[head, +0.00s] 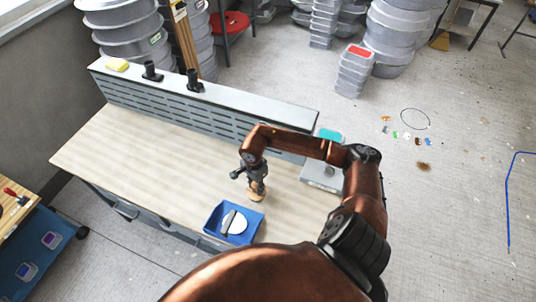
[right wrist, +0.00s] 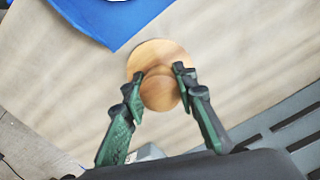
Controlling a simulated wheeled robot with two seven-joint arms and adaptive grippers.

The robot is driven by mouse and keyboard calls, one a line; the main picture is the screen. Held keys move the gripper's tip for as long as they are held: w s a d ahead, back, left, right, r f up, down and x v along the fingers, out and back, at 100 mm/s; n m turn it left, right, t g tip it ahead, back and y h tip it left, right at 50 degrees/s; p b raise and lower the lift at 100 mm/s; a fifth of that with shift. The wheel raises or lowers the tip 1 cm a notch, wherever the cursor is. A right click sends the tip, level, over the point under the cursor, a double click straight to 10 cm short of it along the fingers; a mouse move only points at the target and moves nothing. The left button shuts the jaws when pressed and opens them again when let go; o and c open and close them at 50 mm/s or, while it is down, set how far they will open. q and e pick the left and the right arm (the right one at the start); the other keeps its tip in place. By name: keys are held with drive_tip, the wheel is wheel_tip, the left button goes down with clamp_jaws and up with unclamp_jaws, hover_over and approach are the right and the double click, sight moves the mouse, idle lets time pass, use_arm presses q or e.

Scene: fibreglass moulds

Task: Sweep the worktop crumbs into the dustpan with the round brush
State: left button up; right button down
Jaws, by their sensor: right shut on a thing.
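The round brush (head: 257,193) has a pale wooden body and stands on the light wood worktop (head: 150,150). My right gripper (head: 256,184) is above it, shut on its knob. In the right wrist view the two green-sided fingers (right wrist: 158,88) flank the knob of the round wooden brush (right wrist: 155,53). A blue square pan (head: 211,220), which looks like the dustpan, lies at the worktop's front edge, left of and nearer than the brush. Its corner shows in the right wrist view (right wrist: 115,32). A white disc and a grey strip lie in it. I cannot make out crumbs. My left gripper is out of view.
A grey device with a teal top (head: 330,134) is at the right end. The worktop's left part is clear.

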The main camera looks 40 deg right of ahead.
drive_tip(key=shift+r+p, duration=0.65)
drive_tip(key=shift+r, duration=1.4)
drive_tip(key=shift+s, duration=0.1)
